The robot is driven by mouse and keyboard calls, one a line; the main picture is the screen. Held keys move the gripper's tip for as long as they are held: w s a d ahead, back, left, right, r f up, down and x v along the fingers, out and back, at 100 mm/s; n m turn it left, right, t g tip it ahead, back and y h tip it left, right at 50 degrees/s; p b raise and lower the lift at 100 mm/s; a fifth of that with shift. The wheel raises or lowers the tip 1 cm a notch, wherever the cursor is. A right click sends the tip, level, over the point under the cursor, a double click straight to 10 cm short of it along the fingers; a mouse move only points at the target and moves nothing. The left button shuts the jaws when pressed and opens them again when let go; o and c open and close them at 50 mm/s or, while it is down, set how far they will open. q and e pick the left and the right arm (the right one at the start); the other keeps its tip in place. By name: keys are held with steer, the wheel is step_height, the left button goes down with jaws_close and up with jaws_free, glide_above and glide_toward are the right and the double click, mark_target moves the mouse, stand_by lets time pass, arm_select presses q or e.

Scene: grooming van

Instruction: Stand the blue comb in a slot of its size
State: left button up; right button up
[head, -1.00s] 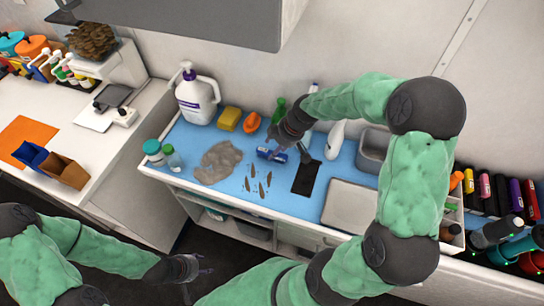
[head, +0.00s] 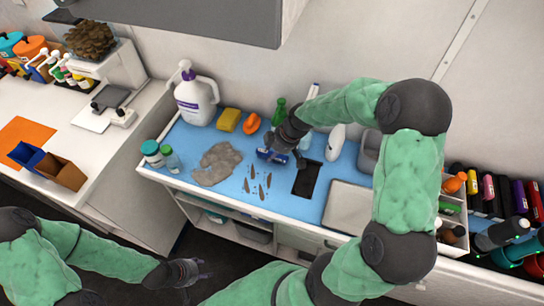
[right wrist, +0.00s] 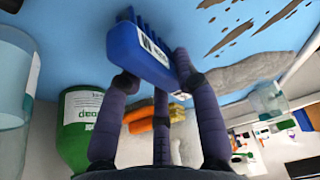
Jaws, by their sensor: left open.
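The blue comb (head: 271,155), a thick block with a white label, lies on the light blue counter mat (head: 225,141) in the head view. In the right wrist view the comb (right wrist: 142,50) shows short teeth along its top. My right gripper (head: 283,153) is at the comb, with fingers around it and fingertips at its sides; whether they grip it is unclear. My left gripper (head: 193,271) is open and empty, low in front of the counter. I cannot clearly make out a slot of the comb's size.
A grey cloth-like heap (head: 216,163), brown marks and a black rectangle (head: 307,179) lie near the comb. A white jug (head: 195,100), yellow sponge (head: 229,120) and green bottle (right wrist: 86,130) stand behind.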

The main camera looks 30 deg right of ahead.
mark_target(269, 151)
jaws_close()
steer(key=shift+r, duration=0.15)
step_height(269, 151, up, 4)
steer(key=shift+f+p, duration=0.25)
steer(key=shift+p, duration=0.8)
steer(key=s+a+r+p, duration=0.4)
steer(key=s+a+r, duration=0.5)
steer(key=a, duration=0.1)
steer(key=shift+a+r+p, duration=0.2)
steer(key=shift+a+p, duration=0.1)
steer(key=shift+p, duration=0.05)
